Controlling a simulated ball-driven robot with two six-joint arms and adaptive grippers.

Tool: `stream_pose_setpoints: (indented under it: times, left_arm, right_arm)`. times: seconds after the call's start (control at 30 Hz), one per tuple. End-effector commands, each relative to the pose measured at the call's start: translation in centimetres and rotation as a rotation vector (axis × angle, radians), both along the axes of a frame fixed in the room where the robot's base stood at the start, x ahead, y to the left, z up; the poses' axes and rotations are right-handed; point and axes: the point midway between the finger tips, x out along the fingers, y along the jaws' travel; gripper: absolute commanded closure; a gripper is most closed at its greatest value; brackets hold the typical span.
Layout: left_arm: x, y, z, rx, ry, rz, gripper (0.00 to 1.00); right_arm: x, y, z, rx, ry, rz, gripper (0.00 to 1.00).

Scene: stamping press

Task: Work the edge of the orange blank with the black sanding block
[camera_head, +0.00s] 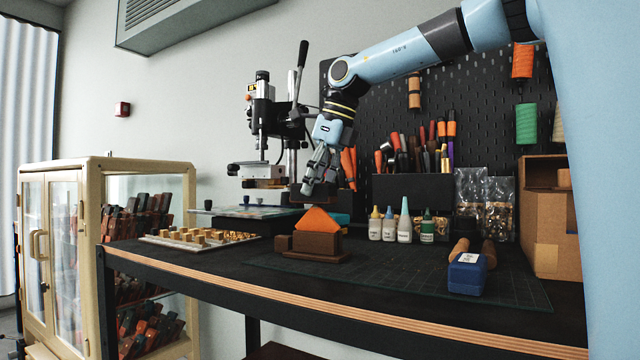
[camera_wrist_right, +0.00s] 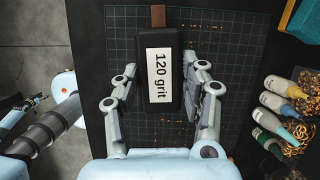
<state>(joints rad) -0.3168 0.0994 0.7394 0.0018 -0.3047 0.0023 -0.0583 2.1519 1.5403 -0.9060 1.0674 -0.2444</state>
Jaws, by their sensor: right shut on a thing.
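The black sanding block (camera_wrist_right: 166,72) with a white "120 grit" label is between the fingers of my right gripper (camera_wrist_right: 161,88), which is shut on it. In the head view my right gripper (camera_head: 318,184) points down just above the orange blank (camera_head: 317,221). The blank stands upright, its peaked top edge showing, in a brown wooden holder (camera_head: 313,243) on the mat. The block's underside and any contact with the edge cannot be made out. In the wrist view the block hides the blank. Part of my left arm shows at the left there; its gripper is small and unclear.
A blue box (camera_head: 467,274) and wooden-handled tools lie to the right on the cutting mat (camera_head: 400,272). Several glue bottles (camera_head: 404,222) stand behind. A tray of small wooden blocks (camera_head: 190,238) lies left. A cardboard box (camera_head: 550,225) stands at the right. The front mat is clear.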

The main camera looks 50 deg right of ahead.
Motion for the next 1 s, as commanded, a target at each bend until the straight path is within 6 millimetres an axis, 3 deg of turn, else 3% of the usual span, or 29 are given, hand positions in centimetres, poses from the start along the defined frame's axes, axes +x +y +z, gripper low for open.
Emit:
stream_pose_setpoints:
  times: [0.57, 1.0]
  left_arm:
    - [0.4, 0.0, 0.8, 0.000, -0.007, 0.000, 0.60]
    - [0.3, 0.0, 0.7, 0.000, -0.006, -0.001, 0.60]
  right_arm:
    - [-1.8, -0.3, 0.0, 0.003, 0.002, 0.002, 1.00]
    - [-1.5, -0.3, -0.2, -0.002, 0.007, 0.001, 1.00]
